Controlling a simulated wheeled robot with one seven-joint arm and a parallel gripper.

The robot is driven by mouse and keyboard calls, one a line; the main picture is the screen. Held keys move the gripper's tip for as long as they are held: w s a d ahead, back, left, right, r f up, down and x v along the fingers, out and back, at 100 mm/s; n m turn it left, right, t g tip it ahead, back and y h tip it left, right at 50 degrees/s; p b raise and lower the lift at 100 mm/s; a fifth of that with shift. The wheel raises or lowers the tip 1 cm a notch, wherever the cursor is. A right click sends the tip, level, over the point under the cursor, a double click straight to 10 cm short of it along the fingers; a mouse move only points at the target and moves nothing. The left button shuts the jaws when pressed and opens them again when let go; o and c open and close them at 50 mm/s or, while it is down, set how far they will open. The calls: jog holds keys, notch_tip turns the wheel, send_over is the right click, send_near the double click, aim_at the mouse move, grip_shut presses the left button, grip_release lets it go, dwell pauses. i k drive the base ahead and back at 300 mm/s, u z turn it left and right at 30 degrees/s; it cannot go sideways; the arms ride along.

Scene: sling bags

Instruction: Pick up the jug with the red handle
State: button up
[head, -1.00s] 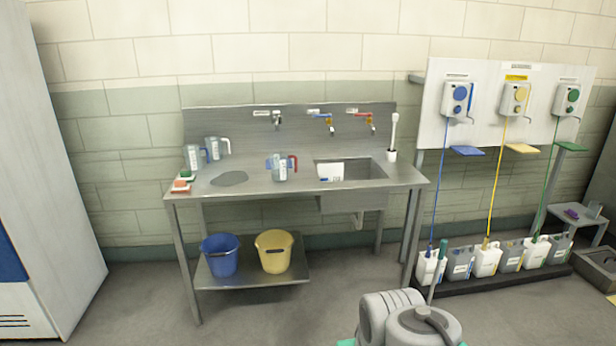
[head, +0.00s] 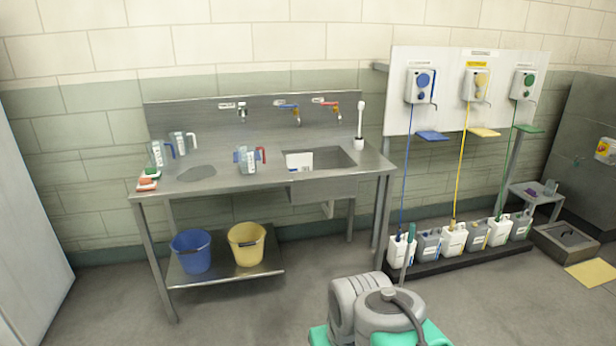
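The jug with the red handle (head: 249,162) stands upright on the steel sink table (head: 220,184), left of the sink basin. It is clear with pale markings, and its red handle is on the right side. A bit of blue shows at its left edge, perhaps another handle; I cannot tell whose. A jug with a blue handle (head: 157,155) and one with a white handle (head: 182,143) stand at the table's left end. My gripper is not in view; only grey and teal parts of my own body show at the bottom.
Red and green brushes (head: 148,180) lie at the table's left front corner. A blue bucket (head: 191,252) and a yellow bucket (head: 247,244) stand on the lower shelf. Several canisters (head: 454,240) stand at right under the dispenser board (head: 449,110). The floor before the table is clear.

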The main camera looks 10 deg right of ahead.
aim_at(246, 153)
jog(key=z, duration=0.3)
jog(key=i, duration=2)
jog(key=u, duration=1.7)
jog(key=i, duration=0.95)
jog(key=u, duration=0.2)
